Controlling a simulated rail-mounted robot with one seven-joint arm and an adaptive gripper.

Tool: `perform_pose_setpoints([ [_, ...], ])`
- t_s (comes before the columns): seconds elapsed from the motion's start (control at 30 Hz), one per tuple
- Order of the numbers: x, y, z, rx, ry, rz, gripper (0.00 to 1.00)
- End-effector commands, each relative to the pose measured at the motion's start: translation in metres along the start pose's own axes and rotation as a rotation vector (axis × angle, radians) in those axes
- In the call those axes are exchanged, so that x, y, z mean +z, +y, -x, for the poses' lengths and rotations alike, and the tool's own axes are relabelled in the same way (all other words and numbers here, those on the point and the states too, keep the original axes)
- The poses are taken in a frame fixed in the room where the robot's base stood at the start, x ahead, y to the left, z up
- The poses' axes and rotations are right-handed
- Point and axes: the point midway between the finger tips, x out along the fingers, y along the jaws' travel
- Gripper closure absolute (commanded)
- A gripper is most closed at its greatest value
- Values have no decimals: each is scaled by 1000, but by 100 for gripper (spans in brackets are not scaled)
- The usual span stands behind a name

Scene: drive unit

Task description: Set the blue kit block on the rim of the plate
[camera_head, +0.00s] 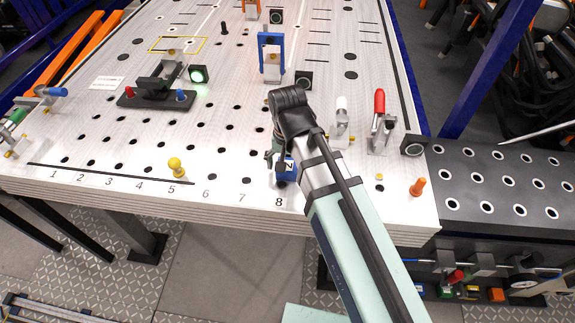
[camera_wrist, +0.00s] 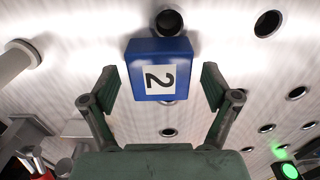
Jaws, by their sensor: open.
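The blue kit block (camera_head: 283,177) stands on the perforated plate (camera_head: 225,168) close to its front edge, by the printed 8. In the wrist view the block (camera_wrist: 178,92) shows a white label with a black 2. My gripper (camera_wrist: 159,85) is open, with one finger on each side of the block. Gaps show between the fingers and the block, so it is not gripped. In the head view my arm partly hides the gripper (camera_head: 279,164) and the block.
A yellow peg (camera_head: 176,167) stands left of the block by the printed 5. A white-tipped clamp (camera_head: 342,120), a red-handled clamp (camera_head: 379,120) and an orange peg (camera_head: 418,187) stand to the right. A black fixture (camera_head: 158,97) lies farther back left. The front strip between is mostly clear.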

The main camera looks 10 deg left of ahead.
Motion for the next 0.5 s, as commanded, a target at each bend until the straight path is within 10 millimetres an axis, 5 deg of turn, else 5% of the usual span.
perform_pose_setpoints([
  [0.5,-2,-1,70,-1,2,0,13],
])
